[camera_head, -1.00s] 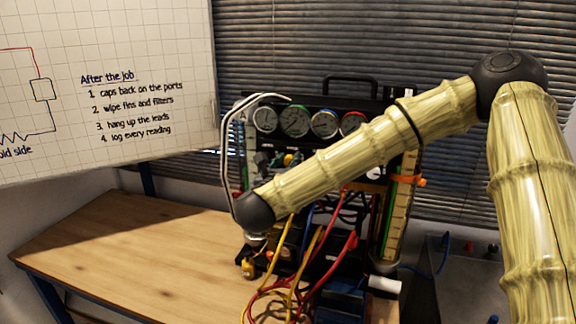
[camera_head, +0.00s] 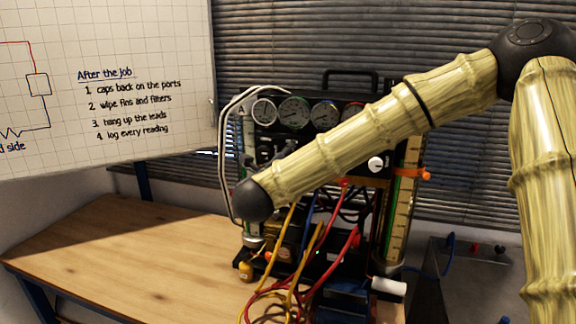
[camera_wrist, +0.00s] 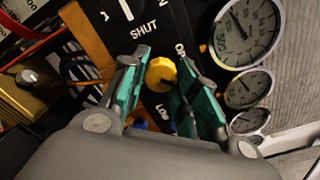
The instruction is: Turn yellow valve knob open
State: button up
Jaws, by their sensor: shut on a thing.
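The yellow valve knob (camera_wrist: 161,74) shows in the wrist view on a black panel (camera_wrist: 177,22), below the printed word SHUT. Letters beginning with O stand to its right, partly hidden by a finger. My gripper (camera_wrist: 160,70) has its two green-padded fingers on either side of the knob, shut on it. Where the pads touch the knob is hard to see. In the head view my arm crosses in front of the gauge rig (camera_head: 264,140) and hides both the knob and my gripper.
Several round gauges (camera_wrist: 245,32) sit right of my fingers in the wrist view. Red, yellow and blue hoses (camera_head: 345,250) hang at the rig's front. The wooden bench (camera_head: 130,250) is clear on the left. A whiteboard (camera_head: 110,130) stands at the back left.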

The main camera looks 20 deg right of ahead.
jog(key=shift+r+n+b, duration=0.1)
jog(key=shift+n+b, duration=0.3)
jog(key=shift+n, duration=4.5)
jog(key=o, duration=1)
jog(key=v, duration=1.2)
